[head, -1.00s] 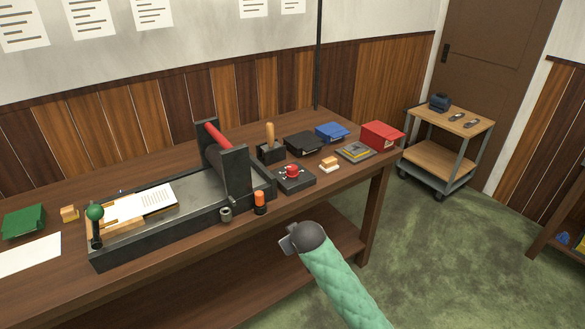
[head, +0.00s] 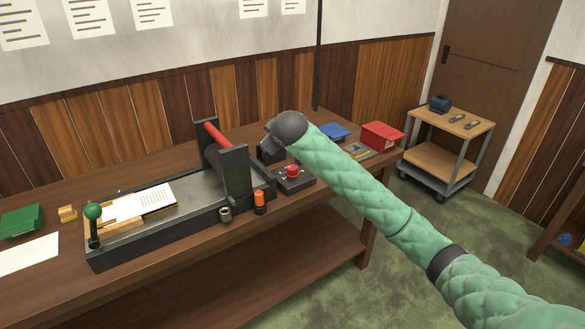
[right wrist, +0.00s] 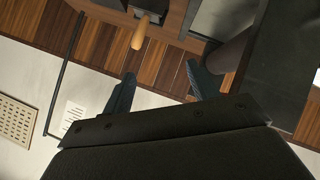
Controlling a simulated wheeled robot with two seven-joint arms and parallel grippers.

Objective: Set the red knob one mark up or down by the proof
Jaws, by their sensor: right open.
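The red knob (head: 292,171) sits on a dark square base with pale marks, on the bench to the right of the press. The proof, a printed white sheet (head: 157,198), lies on the press bed at its left. My right gripper (head: 270,132) is raised above the bench, behind and a little left of the knob in the picture, and apart from it. In the right wrist view its two dark fingers (right wrist: 163,88) are spread with nothing between them. The knob does not show clearly in that view. My left gripper is out of view.
The press (head: 235,174) with its red roller stands left of the knob. An orange-topped item (head: 259,199) is by its front corner. A wooden handle (right wrist: 139,33) shows near my fingers in the wrist view. A red box (head: 381,134) stands at the bench's right end.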

